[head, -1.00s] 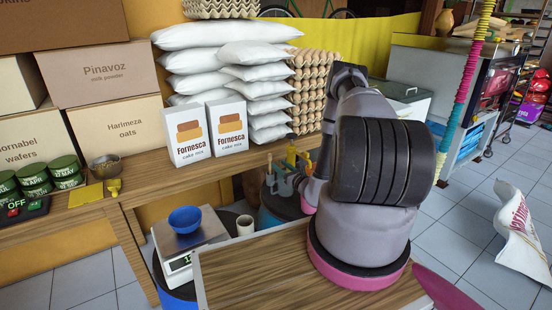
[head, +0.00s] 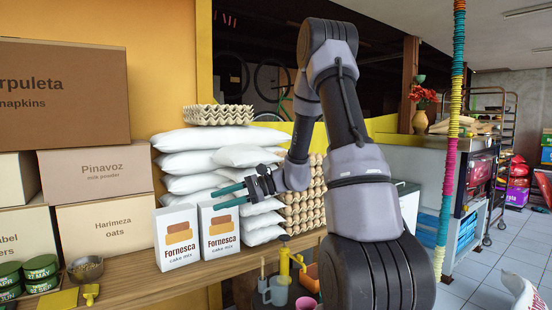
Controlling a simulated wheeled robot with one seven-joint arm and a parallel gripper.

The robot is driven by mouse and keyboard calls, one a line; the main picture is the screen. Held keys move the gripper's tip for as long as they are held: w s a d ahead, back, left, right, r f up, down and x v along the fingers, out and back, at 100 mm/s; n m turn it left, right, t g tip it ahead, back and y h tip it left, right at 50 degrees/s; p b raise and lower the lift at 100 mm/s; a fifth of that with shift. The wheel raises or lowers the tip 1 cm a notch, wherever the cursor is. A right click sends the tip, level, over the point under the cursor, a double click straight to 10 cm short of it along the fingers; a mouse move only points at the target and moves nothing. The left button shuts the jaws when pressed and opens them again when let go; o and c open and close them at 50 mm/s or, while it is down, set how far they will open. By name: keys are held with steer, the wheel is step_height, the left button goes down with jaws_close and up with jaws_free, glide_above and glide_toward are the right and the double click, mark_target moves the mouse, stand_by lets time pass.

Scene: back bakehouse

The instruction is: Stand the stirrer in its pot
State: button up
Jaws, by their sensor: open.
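My gripper (head: 226,196) is raised in front of the white sacks, above the cake mix boxes. Its two teal fingers point left and stand apart with nothing between them. Below and to the right of it is a cluster of small items: a grey-blue vessel (head: 276,292), a yellow upright piece (head: 284,264) and a pink cup (head: 305,303). I cannot tell which of these is the stirrer or its pot. The bottom of the cluster is cut off by the picture edge, and my arm hides what lies to its right.
Two Fornesca cake mix boxes (head: 220,233) stand on the wooden shelf (head: 150,282) near the white sacks (head: 196,158). Egg trays (head: 301,208) are stacked to the right. Cartons (head: 101,173) fill the left. A striped post (head: 449,140) rises at the right.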

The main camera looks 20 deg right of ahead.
steer(key=s+r+n+g+h, duration=0.2)
steer(key=s+r+n+h, duration=0.5)
steer(key=s, duration=0.7)
steer(key=s+d+r+n+t+h, duration=0.2)
steer(key=s+d+r+t+h, duration=0.3)
steer(key=s+d+r+t, duration=0.1)
steer(key=shift+s+d+r+n+h, duration=0.3)
steer(key=shift+s+d+r, duration=0.35)
steer(key=shift+s+r, duration=0.7)
steer(key=shift+s+f, duration=0.15)
steer(key=shift+f, duration=0.05)
